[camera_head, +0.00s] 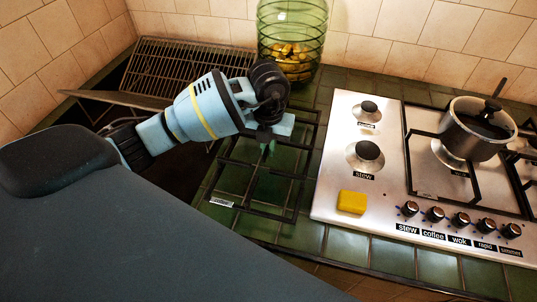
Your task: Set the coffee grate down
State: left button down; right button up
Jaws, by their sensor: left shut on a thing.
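The coffee grate (298,180) is a black metal frame with crossing bars and a small "coffee" label at its front left corner. It is over the green tiled counter, left of the steel hob (330,190). My left gripper (268,145) is shut on the grate near its back middle; the wrist hides part of that side. I cannot tell whether the grate touches the tiles. Two burners, a back one (368,109) and a middle one (365,155), stand bare on the hob's left side. My right gripper is not in view.
A yellow block (351,202) lies on the hob's front left. A steel pot (473,135) stands on another grate at the right. Several knobs (460,219) line the hob's front. A green glass jar (292,45) and a wire rack (180,72) stand at the back.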

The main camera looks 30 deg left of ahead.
pick_arm(q)
jog(key=shift+w+f, duration=0.1)
jog(key=shift+f, duration=1.65)
jog(key=shift+f, duration=0.15)
jog(key=c, duration=1.6)
grip_release()
jog(key=shift+f, duration=0.1)
jog(key=shift+o, duration=0.2)
notch_tip(320, 180, up, 12)
jog(key=shift+r, duration=0.15)
